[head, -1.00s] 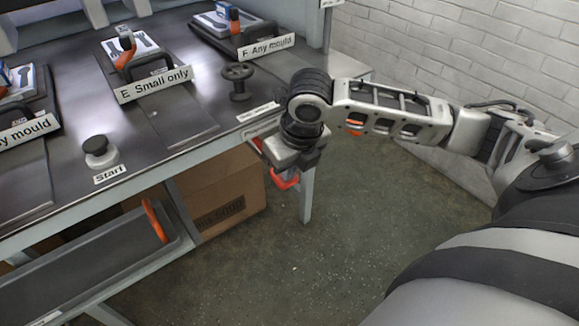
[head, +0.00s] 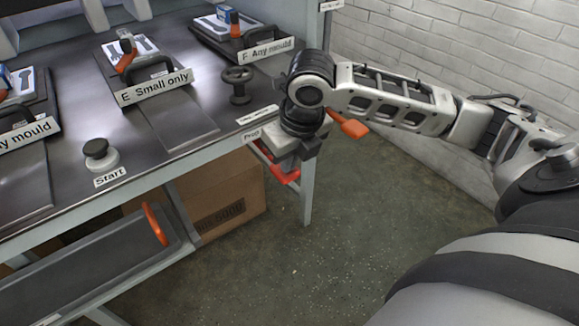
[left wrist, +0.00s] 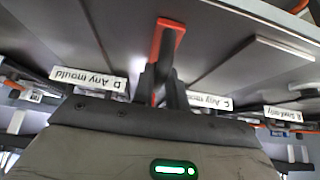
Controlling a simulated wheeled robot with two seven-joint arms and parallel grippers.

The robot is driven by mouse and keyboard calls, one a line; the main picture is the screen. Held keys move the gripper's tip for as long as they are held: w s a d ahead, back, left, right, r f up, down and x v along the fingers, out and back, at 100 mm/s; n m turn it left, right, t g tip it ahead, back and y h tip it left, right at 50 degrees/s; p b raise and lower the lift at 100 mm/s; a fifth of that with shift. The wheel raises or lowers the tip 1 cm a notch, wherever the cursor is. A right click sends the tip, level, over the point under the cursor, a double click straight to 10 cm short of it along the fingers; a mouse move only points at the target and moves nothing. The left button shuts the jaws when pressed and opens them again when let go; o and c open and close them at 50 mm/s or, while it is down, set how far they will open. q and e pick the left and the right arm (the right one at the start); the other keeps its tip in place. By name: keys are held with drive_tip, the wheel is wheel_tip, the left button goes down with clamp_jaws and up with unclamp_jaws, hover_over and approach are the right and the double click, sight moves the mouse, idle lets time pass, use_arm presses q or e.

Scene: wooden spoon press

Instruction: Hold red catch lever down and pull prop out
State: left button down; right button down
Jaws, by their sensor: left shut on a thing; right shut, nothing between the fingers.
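In the left wrist view, my left gripper (left wrist: 165,88) is shut on a red lever (left wrist: 167,38), which looks like the red catch lever. Its red end stands out beyond the dark fingers. In the head view, my right gripper (head: 287,160) is shut and empty, pointing down at the bench's front right corner. A "Prop" label (head: 252,136) is just left of it. A red part (head: 284,175) shows below and beside this gripper; I cannot tell whether they touch. An orange handle (head: 350,124) sticks out to the right from behind my right wrist. My left gripper is outside the head view.
The metal bench (head: 195,95) carries a Start button (head: 97,150), a dark handwheel (head: 238,78) and labelled mould stations. A cardboard box (head: 222,205) and a grey tray with an orange handle (head: 154,224) are below. The floor (head: 320,265) on the right is clear.

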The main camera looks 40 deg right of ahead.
use_arm(q)
drive_tip(key=shift+w+r, duration=0.1)
use_arm(e)
drive_tip(key=shift+w+v, duration=0.2)
drive_tip(key=shift+v, duration=0.6)
drive_tip(key=shift+w+v, duration=0.2)
drive_tip(key=shift+v, duration=0.6)
drive_tip(key=shift+w+v, duration=0.2)
drive_tip(key=shift+v, duration=0.6)
use_arm(q)
drive_tip(key=c, duration=1)
unclamp_jaws()
drive_tip(key=v, duration=0.7)
